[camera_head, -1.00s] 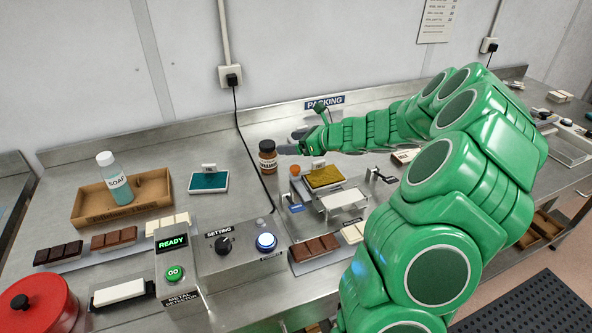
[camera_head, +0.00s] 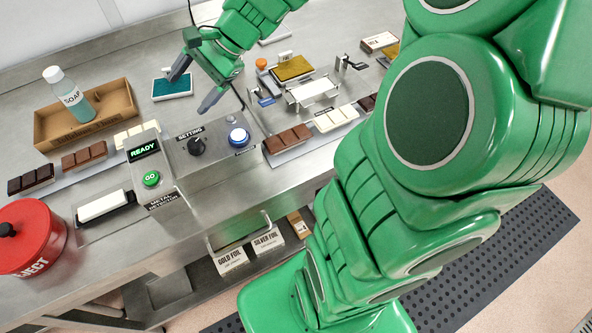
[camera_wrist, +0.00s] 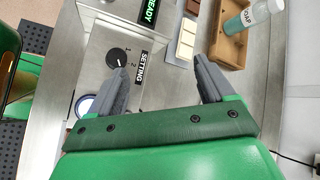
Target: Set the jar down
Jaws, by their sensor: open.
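My gripper (camera_head: 192,88) is open and empty above the bench, behind the metal detector box (camera_head: 205,155) in the head view. In the wrist view my gripper (camera_wrist: 158,68) has its grey fingers spread, with nothing between them. The SETTING dial (camera_wrist: 117,57) shows below, near the left finger. The brown jar is not visible in either current view; my arm covers the area where it stood earlier.
A cardboard box (camera_head: 125,101) holds a soap bottle (camera_head: 70,93). A teal pad (camera_head: 172,88) lies behind my gripper. A small scale-like stand with a gold tray (camera_head: 293,68) is to the right. A red REJECT pot (camera_head: 30,240) stands front left.

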